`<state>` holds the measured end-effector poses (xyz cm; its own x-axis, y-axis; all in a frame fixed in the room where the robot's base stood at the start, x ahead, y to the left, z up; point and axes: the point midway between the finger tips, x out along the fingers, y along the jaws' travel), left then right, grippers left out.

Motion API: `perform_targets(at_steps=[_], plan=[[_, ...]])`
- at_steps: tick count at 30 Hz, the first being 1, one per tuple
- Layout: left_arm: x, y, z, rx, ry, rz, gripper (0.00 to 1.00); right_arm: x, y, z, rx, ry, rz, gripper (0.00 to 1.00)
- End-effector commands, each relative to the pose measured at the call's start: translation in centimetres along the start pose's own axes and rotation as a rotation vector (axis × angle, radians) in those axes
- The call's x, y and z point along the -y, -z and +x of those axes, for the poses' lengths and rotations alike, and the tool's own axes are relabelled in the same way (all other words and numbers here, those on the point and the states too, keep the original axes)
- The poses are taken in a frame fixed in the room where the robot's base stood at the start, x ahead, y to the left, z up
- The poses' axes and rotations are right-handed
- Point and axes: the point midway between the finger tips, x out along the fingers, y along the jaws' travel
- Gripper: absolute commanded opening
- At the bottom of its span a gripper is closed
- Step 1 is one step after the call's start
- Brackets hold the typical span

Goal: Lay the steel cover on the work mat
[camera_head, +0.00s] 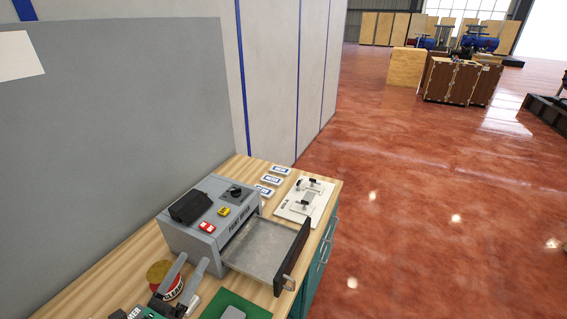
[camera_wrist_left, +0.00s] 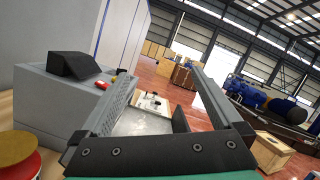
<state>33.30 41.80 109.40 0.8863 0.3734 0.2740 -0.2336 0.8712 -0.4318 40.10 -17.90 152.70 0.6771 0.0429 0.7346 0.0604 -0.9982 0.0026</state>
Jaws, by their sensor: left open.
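A green mat (camera_head: 250,302), likely the work mat, shows at the bottom edge of the head view. A small grey piece (camera_head: 232,313) lies on it, cut off by the frame; I cannot tell whether it is the steel cover. No other piece is clearly the cover. My left gripper (camera_head: 194,262) is open, close to the front of a grey machine (camera_head: 185,238) and left of the mat. In the left wrist view, its fingers (camera_wrist_left: 167,75) are spread with nothing held between them. My right gripper is not in view.
The machine's metal-floored drawer (camera_head: 262,250) stands open, its dark front (camera_head: 292,256) at the bench edge. A red and yellow roll (camera_head: 163,277) is beside my left gripper. Behind are a white fixture plate (camera_head: 306,200) and blue-and-white cards (camera_head: 264,191). A grey panel (camera_head: 120,110) borders the bench.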

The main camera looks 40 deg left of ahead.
Motion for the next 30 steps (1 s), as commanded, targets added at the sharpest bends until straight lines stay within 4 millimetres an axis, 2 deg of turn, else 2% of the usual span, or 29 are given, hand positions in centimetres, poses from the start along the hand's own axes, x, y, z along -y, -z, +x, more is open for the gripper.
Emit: perform_targets(at_steps=[1, 2, 3, 5, 6, 8, 9, 12, 15, 18, 19, 27, 30], plan=[[3.0, -4.8, 3.3, 0.145, 0.082, -0.181, 1.0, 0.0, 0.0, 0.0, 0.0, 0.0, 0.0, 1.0], [4.7, -7.7, 4.8, 0.224, 0.13, -0.324, 1.0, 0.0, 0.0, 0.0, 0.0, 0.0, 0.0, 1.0], [7.1, -11.5, 6.6, 0.316, 0.21, -0.546, 1.0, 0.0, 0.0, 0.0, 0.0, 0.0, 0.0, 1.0], [11.2, -16.5, 8.9, 0.395, 0.35, -0.951, 1.0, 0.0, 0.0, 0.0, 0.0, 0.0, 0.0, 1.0], [14.0, -19.1, 10.1, 0.396, 0.44, -1.232, 1.0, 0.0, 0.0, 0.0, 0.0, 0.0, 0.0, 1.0], [18.8, -21.9, 11.6, 0.31, 0.564, -1.658, 1.0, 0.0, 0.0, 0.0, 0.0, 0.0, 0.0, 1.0], [22.4, -23.2, 12.2, 0.199, 0.627, -1.924, 1.0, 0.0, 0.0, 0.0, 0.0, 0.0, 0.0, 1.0], [31.5, -25.4, 12.0, -0.189, 0.694, -2.432, 1.0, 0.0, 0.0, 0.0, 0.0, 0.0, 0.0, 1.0], [37.6, -26.5, 10.4, -0.522, 0.672, -2.671, 1.0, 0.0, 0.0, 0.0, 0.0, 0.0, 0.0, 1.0], [40.5, -27.0, 9.1, -0.703, 0.639, -2.76, 1.0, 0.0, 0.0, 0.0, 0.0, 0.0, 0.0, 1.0], [40.9, -27.0, 9.0, -0.728, 0.632, -2.77, 1.0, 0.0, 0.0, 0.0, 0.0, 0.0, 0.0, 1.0], [41.2, -27.1, 8.9, -0.745, 0.624, -2.777, 1.0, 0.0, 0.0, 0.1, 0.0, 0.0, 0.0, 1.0], [41.6, -27.9, 9.2, -0.743, 0.624, -2.777, 1.0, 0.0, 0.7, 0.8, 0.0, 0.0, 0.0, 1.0]])
